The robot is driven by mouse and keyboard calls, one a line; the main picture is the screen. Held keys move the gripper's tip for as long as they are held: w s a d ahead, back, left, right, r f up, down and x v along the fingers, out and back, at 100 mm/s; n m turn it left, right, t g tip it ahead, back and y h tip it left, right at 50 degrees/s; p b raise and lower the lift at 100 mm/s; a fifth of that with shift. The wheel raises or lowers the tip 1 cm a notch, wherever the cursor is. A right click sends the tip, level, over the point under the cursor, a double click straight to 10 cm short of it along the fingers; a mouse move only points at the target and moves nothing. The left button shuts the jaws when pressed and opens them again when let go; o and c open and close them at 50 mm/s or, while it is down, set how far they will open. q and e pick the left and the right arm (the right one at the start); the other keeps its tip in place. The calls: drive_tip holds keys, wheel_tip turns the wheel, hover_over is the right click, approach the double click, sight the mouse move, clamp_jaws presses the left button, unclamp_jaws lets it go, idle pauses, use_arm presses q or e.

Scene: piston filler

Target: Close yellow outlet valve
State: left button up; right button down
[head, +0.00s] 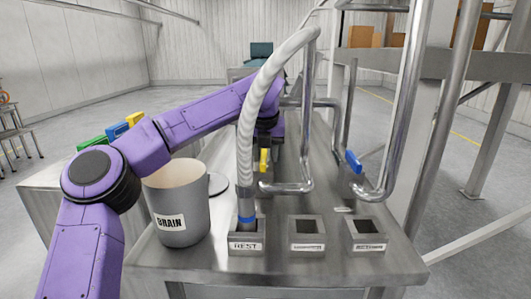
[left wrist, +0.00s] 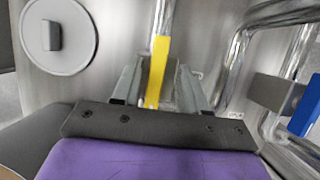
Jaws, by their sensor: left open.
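The yellow outlet valve handle (head: 263,161) shows just right of the ribbed white hose, hanging roughly upright below my left wrist. In the left wrist view the yellow handle (left wrist: 157,72) lies between the two fingers of my left gripper (left wrist: 159,88), in line with the pipe above it. The gripper is open, with a finger on each side and visible gaps to the handle. In the head view the hose hides part of my left wrist, and the fingers are hard to make out. My right gripper is in neither view.
A grey drain bucket (head: 181,222) stands at the table's left. The hose (head: 246,150) ends in the nearby rest holder (head: 246,245). Two more square holders stand to its right. Bent pipes and a blue handle (head: 353,162) are at the right. A round lid (left wrist: 60,60) lies left of my gripper.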

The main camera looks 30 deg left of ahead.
use_arm(q)
drive_tip(key=shift+s+r, duration=0.3)
drive_tip(key=shift+s, duration=0.3)
drive_tip(key=shift+w+f, duration=0.1)
clamp_jaws()
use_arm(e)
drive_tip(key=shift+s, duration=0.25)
